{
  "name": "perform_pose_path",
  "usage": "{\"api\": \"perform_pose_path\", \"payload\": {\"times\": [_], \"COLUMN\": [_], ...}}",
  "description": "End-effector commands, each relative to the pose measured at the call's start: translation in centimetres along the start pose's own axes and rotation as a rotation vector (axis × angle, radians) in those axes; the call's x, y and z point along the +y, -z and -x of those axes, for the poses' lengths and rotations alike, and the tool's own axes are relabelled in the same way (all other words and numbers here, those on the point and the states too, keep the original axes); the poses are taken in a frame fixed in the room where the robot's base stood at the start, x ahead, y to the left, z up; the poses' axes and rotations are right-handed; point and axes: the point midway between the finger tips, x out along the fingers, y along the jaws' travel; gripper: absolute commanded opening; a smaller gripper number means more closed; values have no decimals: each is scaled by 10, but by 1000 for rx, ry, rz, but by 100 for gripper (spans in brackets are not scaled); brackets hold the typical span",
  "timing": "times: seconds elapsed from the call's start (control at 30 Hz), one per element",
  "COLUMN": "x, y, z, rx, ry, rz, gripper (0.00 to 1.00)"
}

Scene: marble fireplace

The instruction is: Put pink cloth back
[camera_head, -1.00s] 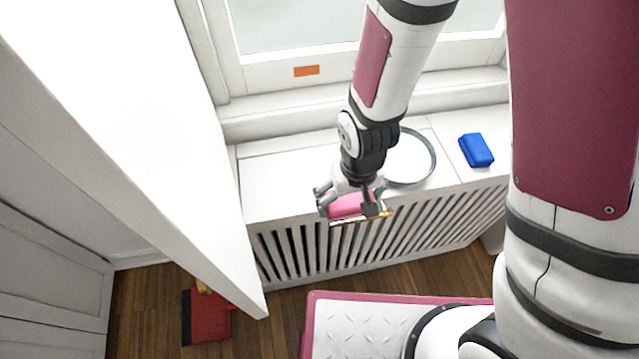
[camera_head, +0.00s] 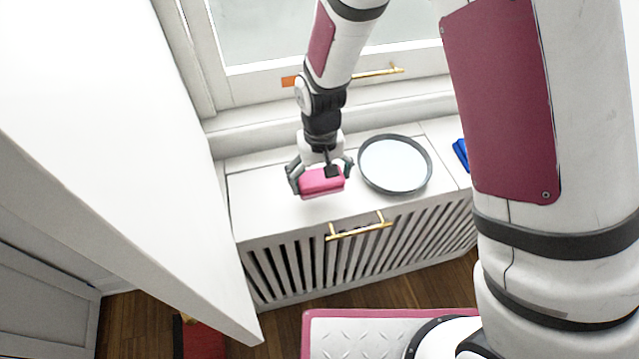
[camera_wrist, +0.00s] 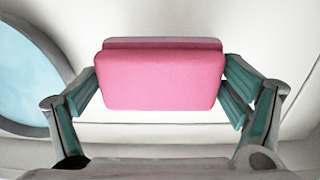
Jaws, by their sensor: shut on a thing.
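The pink cloth (camera_head: 321,182) is a folded, block-like bundle. My gripper (camera_head: 320,176) is shut on it, with a finger at each side, over the left part of the white radiator cover's top (camera_head: 262,205). In the wrist view the pink cloth (camera_wrist: 160,78) sits between the two finger pads of my gripper (camera_wrist: 160,88). I cannot tell whether the cloth touches the top or hangs just above it.
A round dark-rimmed tray (camera_head: 394,165) lies right of the gripper. A blue block (camera_head: 461,152) is partly hidden behind my arm. A gold handle (camera_head: 359,229) is on the slatted front. A white panel (camera_head: 110,150) fills the left; a red object (camera_head: 203,340) is on the floor.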

Motion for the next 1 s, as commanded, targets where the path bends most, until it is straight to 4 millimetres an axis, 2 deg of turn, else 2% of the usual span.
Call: {"api": "perform_pose_path", "payload": {"times": [0.17,0.43,0.77,0.8,0.83,1.0], "x": [-1,-1,-1,-1,-1,-1], "y": [7,7,7,7,7,7], "z": [-4,-36,-38,-38,-38,-38], "rx": [-1,-1,0,0,0,0], "ry": [0,0,0,0,0,0], "rz": [-1,0,0,0,0,0], "gripper": [61,61,61,98,100,100]}}
